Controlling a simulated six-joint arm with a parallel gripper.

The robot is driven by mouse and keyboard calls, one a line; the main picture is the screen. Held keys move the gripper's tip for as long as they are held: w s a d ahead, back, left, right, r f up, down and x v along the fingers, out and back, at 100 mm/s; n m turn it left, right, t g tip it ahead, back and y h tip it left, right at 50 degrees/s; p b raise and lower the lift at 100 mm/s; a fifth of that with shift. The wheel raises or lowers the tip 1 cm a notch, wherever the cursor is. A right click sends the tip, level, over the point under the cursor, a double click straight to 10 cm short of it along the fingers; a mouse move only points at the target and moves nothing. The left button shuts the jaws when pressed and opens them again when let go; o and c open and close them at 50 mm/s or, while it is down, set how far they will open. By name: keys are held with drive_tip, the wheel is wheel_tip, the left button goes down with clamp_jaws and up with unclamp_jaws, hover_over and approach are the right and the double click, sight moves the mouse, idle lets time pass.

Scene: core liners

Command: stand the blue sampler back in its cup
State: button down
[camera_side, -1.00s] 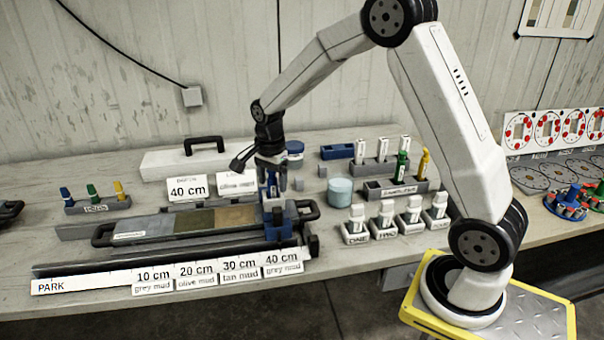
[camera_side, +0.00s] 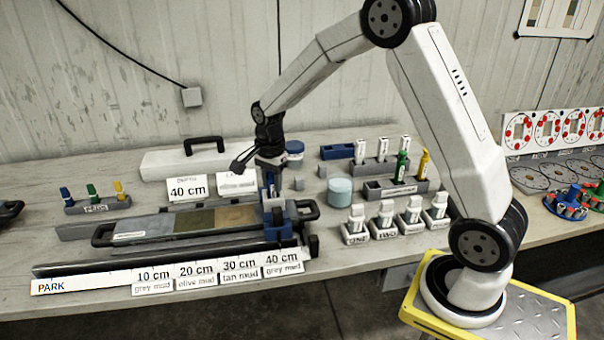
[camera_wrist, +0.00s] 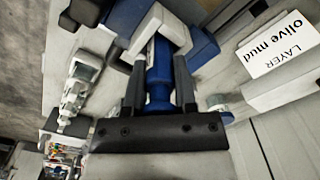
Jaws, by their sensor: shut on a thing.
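The blue sampler (camera_wrist: 158,75) is between the two dark fingers of my gripper (camera_wrist: 160,65) in the wrist view, and the fingers are shut on it. In the side view my gripper (camera_side: 270,185) is over the right end of the core tray, by the blue carriage; the sampler is mostly hidden there. The sampler rack (camera_side: 374,194) stands to the right, with a green sampler (camera_side: 402,166) and a yellow sampler (camera_side: 424,164) upright in it. The left part of the rack holds no sampler. Whether the sampler's lower end touches the core is unclear.
The core tray (camera_side: 105,237) runs left from my gripper behind a dark rail. A pale blue tub (camera_side: 339,190) stands between gripper and rack. Several white-capped labelled holders (camera_side: 384,217) stand in front of the rack. Depth and layer signs (camera_side: 188,190) stand behind the tray.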

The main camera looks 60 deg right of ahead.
drive_tip(key=shift+r, duration=0.2)
drive_tip(key=shift+r, duration=3.95)
drive_tip(key=shift+r, duration=0.15)
wheel_tip(320, 180, up, 5)
drive_tip(key=shift+f, duration=0.15)
drive_tip(key=s+a+n, duration=0.4)
drive_tip(key=a+n, duration=0.4)
drive_tip(key=n, duration=1)
wheel_tip(320, 180, down, 6)
drive_tip(key=shift+a, duration=0.1)
